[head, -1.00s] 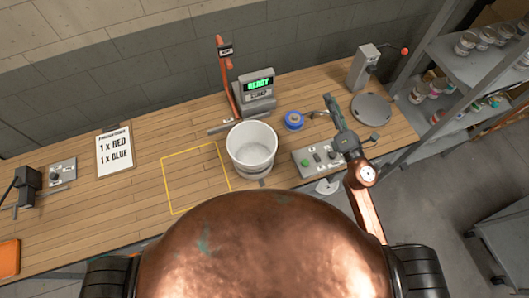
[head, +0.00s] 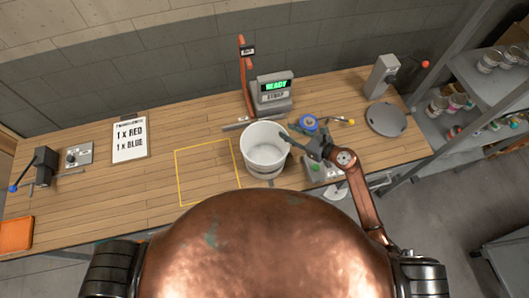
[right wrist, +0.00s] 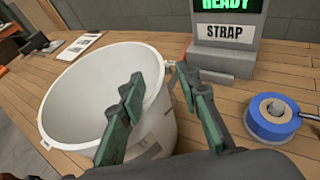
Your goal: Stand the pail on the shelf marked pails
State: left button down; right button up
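The white, open pail (head: 264,150) stands upright on the wooden bench, just right of a yellow outlined square. It looks empty. My right gripper (head: 297,142) is at the pail's right rim. In the right wrist view the gripper (right wrist: 160,78) is open, one finger over the pail's mouth and the other outside its right side; the rim of the pail (right wrist: 85,62) runs between them. I cannot tell whether either finger touches it. A grey shelf rack (head: 470,75) stands at the right; no pails marking is readable. My left gripper is not in view.
Behind the pail stands a grey machine (head: 272,95) reading READY. A blue tape roll (head: 309,122) and a button box (head: 322,169) lie close to my right gripper. A round grey plate (head: 386,119) is farther right. The yellow square (head: 208,172) is empty.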

aim_at(280, 127)
jog(key=x, duration=0.5)
jog(key=shift+a+p, duration=0.1)
jog(key=shift+p, duration=0.25)
jog(key=shift+c, duration=0.7)
grip_shut()
